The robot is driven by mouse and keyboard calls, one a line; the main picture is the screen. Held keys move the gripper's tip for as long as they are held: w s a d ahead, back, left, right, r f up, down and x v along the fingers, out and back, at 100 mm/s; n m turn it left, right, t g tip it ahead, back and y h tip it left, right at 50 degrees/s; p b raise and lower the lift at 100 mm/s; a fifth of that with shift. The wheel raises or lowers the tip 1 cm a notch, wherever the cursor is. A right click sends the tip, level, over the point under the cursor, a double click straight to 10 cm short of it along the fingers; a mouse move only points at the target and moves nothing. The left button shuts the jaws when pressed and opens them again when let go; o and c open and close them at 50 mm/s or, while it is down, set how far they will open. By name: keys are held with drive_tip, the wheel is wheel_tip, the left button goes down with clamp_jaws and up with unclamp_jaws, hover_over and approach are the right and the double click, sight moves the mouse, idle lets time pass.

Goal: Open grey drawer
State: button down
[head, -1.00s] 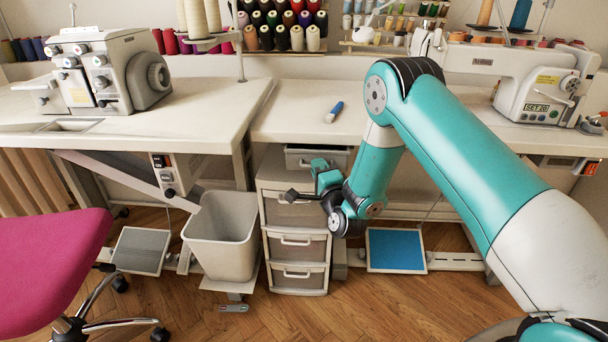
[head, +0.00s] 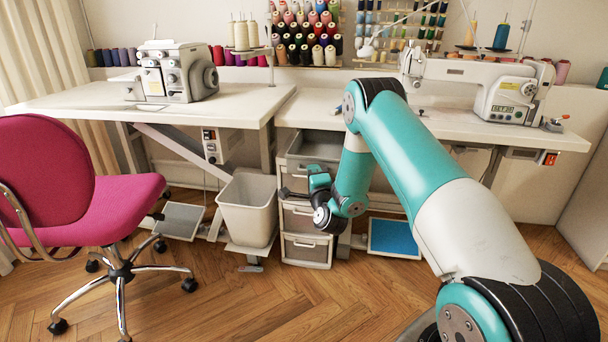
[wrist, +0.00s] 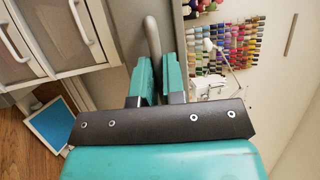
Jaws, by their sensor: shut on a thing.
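The white drawer unit (head: 306,250) stands under the table, left of my arm. Its top grey drawer (head: 311,148) appears pulled out, with its open inside showing from above. My gripper (head: 287,192) is in front of the unit's upper part. In the wrist view my gripper (wrist: 159,72) is shut on the drawer's grey handle (wrist: 152,35), which runs between the two teal fingers. The lower drawers with white handles (wrist: 80,22) show at the left of the wrist view. My gripper and wrist partly hide the drawer fronts in the head view.
A grey bin (head: 248,212) stands close left of the unit. A blue pedal (head: 394,238) lies right of it. The pink chair (head: 75,205) is at the left. The wooden floor (head: 250,300) in front is clear.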

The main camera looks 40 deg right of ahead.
drive_tip(key=shift+a, duration=0.15)
drive_tip(key=c, duration=1.2)
unclamp_jaws()
drive_tip(key=shift+s, duration=0.1)
